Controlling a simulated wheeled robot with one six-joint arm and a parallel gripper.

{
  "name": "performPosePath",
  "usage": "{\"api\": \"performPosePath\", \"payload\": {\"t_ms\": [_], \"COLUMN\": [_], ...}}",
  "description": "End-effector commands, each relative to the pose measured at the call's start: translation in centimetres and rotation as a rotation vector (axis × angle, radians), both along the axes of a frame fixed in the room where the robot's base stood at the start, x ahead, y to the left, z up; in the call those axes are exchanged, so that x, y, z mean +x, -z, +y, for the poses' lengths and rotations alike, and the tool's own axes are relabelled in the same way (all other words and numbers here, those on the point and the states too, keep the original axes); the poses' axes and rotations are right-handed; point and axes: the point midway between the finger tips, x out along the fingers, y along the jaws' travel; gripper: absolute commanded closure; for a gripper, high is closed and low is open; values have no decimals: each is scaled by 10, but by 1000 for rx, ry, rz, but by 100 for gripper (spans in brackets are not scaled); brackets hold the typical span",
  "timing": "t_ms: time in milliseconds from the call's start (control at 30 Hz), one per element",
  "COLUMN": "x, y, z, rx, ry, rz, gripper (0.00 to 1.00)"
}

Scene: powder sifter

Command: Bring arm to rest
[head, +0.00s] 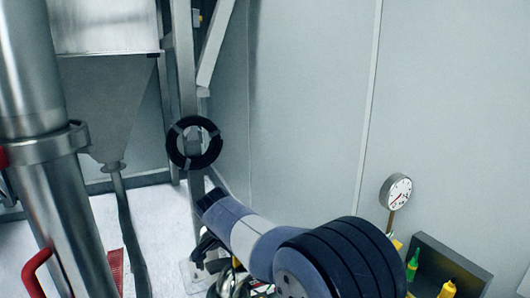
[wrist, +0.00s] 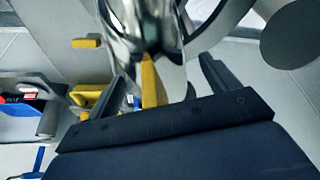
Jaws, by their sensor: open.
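My gripper (wrist: 162,75) is in the wrist view with its two dark fingers spread wide apart, so it is open. A yellow lever (wrist: 152,82) shows between the fingers, in front of a shiny metal pipe (wrist: 150,28). I cannot tell how deep the lever lies between the fingers, and nothing is clamped. In the head view my arm (head: 255,240) reaches from the lower right towards the middle. Its far end is low and partly hidden, and the gripper cannot be made out clearly there.
A steel column (head: 70,215) with a red handle (head: 36,270) stands at left, near a grey hopper (head: 110,110). A black handwheel (head: 194,143) sits on a post. A gauge (head: 396,191) and a dark bin (head: 455,262) with bottles are at right. White floor (head: 160,225) shows between.

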Motion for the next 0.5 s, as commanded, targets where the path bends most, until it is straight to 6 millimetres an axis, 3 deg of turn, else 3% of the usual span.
{"api": "performPosePath", "payload": {"t_ms": [200, 500], "x": [5, 6], "y": [-3, -3], "z": [7, 10], "rx": [2, 2], "ry": [-127, -172], "rz": [-4, -3], "gripper": [17, 17]}}
